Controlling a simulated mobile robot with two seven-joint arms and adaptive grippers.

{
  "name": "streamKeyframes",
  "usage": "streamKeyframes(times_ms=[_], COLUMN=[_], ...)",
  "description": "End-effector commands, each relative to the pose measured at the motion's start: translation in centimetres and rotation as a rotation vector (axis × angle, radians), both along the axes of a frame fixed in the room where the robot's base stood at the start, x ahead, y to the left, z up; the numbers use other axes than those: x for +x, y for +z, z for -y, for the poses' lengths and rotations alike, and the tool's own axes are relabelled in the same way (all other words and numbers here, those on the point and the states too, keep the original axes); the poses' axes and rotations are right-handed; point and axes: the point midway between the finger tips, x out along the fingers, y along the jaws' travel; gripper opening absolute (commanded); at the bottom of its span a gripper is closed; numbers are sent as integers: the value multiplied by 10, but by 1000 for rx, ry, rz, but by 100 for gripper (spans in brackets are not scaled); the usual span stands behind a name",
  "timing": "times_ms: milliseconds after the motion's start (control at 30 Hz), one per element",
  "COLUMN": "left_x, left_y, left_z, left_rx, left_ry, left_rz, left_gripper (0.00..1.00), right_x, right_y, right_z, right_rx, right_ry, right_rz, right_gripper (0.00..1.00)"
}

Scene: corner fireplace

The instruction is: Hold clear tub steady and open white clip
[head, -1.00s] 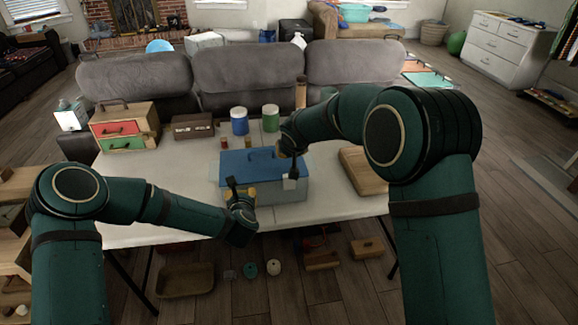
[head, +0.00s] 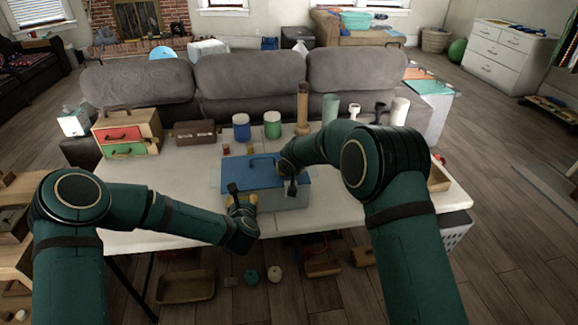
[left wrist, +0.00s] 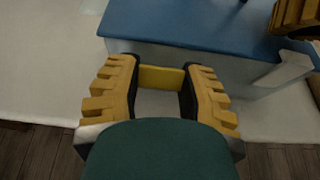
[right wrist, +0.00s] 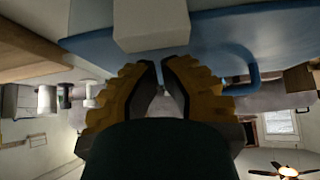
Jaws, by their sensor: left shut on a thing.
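The clear tub (head: 285,200) looks greyish and stands near the table's front edge, with a blue lid (head: 262,172) on it. My left gripper (head: 243,204) is at the tub's front; in the left wrist view its jaws (left wrist: 161,82) are closed on a yellow piece (left wrist: 160,78) against the tub wall. The white clip (left wrist: 287,71) shows on the tub's front, right of those jaws. My right gripper (head: 291,186) is at the front right of the lid. In the right wrist view, its fingertips (right wrist: 162,66) are close together beside the white clip (right wrist: 150,25), with a narrow gap and nothing visible between them.
Blue (head: 241,127) and green (head: 272,125) jars, a brown case (head: 194,133) and a drawer box (head: 127,133) stand behind the tub. A wooden tray (head: 438,178) is at the table's right. The white table (head: 150,205) is clear left of the tub.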

Motion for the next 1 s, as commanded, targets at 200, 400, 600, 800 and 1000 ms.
streamKeyframes(times_ms=[200, 400, 600, 800, 1000], left_x=[0, 0, 0, 0, 0], left_y=[0, 0, 0, 0, 0], left_z=[0, 0, 0, 0, 0], left_rx=[0, 0, 0, 0, 0], left_ry=[0, 0, 0, 0, 0], left_rz=[0, 0, 0, 0, 0], left_gripper=[0, 0, 0, 0, 0], right_x=[-16, -21, -21, -22, -25], right_y=[1, 0, 0, -1, -5], right_z=[1, 2, 2, 1, -1], right_rx=[-1, -1, 0, 0, -1], right_ry=[2, 1, 0, 1, 5], right_rz=[1, 1, 1, 3, 24], right_gripper=[0, 0, 0, 0, 0])
